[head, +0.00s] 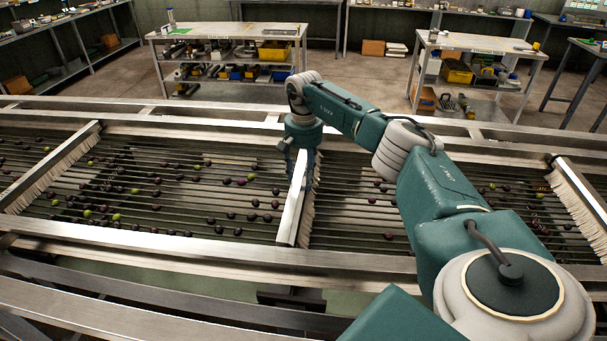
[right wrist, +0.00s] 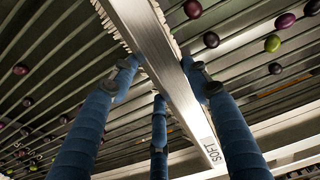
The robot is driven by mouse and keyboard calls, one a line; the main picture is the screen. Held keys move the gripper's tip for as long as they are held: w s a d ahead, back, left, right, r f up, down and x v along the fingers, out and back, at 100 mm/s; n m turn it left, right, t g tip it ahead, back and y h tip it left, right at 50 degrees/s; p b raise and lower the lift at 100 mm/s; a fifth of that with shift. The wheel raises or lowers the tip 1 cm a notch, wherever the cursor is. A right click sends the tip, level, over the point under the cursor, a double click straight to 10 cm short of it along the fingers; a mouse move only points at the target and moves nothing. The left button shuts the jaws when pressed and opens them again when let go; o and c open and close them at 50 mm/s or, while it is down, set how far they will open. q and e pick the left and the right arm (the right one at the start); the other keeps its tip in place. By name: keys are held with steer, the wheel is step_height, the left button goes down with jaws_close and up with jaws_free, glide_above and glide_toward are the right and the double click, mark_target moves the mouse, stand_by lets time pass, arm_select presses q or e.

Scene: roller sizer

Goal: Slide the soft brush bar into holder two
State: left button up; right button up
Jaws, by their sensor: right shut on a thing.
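The soft brush bar (head: 291,212) is a pale metal bar with bristles along its right side, lying lengthwise across the roller bed in the middle of the head view. In the right wrist view the same bar (right wrist: 158,50) runs diagonally and carries the label "SOFT" near its lower end. My right gripper (head: 302,160) reaches down onto the bar's far part. Its blue fingers (right wrist: 160,85) are closed around the bar from both sides. The bar's near end is close to the near rail. I cannot make out holder two or whether the bar sits in it. My left gripper is out of view.
Another brush bar (head: 52,168) crosses the rollers at left, and one more (head: 580,198) at right. Dark and green olives lie scattered on the rollers (head: 150,190). Metal rails (head: 170,243) border the bed. Work tables (head: 225,32) stand behind.

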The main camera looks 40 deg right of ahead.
mark_target(303, 176)
steer(key=shift+f+b, duration=0.35)
steer(key=shift+f, duration=0.2)
steer(key=o, duration=1.7)
steer(key=shift+c, duration=0.2)
step_height(303, 176, up, 12)
